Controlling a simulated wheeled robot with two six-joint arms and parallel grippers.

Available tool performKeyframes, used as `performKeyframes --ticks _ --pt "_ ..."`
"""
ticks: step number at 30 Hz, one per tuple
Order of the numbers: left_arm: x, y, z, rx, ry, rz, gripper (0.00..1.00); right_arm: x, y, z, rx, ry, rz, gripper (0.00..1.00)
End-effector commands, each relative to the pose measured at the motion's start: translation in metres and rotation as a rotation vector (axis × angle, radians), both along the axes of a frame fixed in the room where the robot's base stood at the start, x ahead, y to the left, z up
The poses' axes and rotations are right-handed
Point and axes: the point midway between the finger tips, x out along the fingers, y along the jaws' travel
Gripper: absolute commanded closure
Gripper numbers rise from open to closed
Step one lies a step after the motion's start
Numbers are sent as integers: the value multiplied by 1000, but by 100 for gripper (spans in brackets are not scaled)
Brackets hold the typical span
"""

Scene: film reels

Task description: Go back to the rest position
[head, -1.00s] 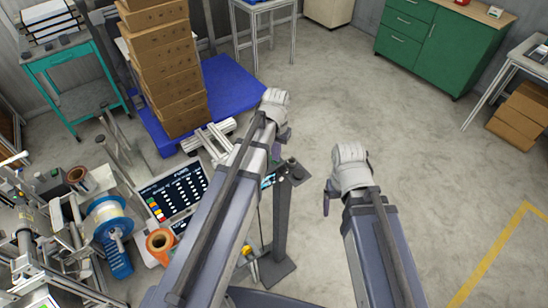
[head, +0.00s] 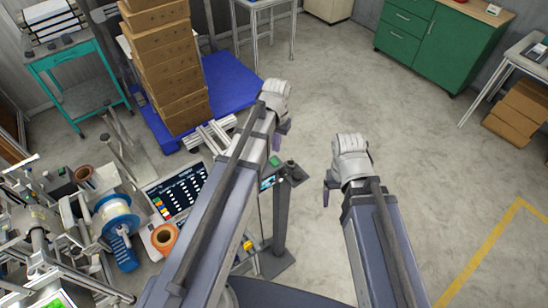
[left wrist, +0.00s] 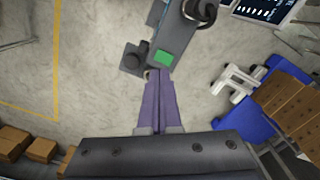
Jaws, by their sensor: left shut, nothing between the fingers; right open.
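My left arm reaches up and forward in the head view. The purple fingers of my left gripper (head: 278,140) show partly beside its pale wrist. In the left wrist view the left gripper (left wrist: 160,85) has its two purple fingers together with nothing between them, above a grey stand with a green patch (left wrist: 164,58). My right arm reaches forward at centre right. The purple finger of my right gripper (head: 326,192) hangs at the left of its wrist, over bare floor; the rest is hidden, and it is open and holds nothing visible.
At the left are a machine with a white-and-blue reel (head: 117,216), an orange roll (head: 164,237) and a dark screen (head: 176,191). Stacked cartons (head: 165,70) stand on a blue pallet (head: 232,84). A green cabinet (head: 437,45) is at the back right. The middle floor is clear.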

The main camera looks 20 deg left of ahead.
Motion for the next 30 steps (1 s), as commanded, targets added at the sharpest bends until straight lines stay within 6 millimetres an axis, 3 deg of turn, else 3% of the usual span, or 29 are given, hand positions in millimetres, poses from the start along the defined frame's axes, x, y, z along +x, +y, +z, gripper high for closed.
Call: performKeyframes --ticks 7,10,21,27,30 --pt "-1 -1 -3 0 0 -1 100 0 0 -3 0 0 0 20" --pt "-8 -8 -18 4 2 -11 100 0 0 -18 0 0 0 20" --pt "-89 -74 -140 61 27 -120 100 1 0 -141 -2 -2 12 20" --pt "-125 -95 -185 89 32 -168 100 1 0 -186 -2 -3 18 20" --pt "-136 -100 -197 100 34 -183 100 1 0 -198 -2 -3 20 20"
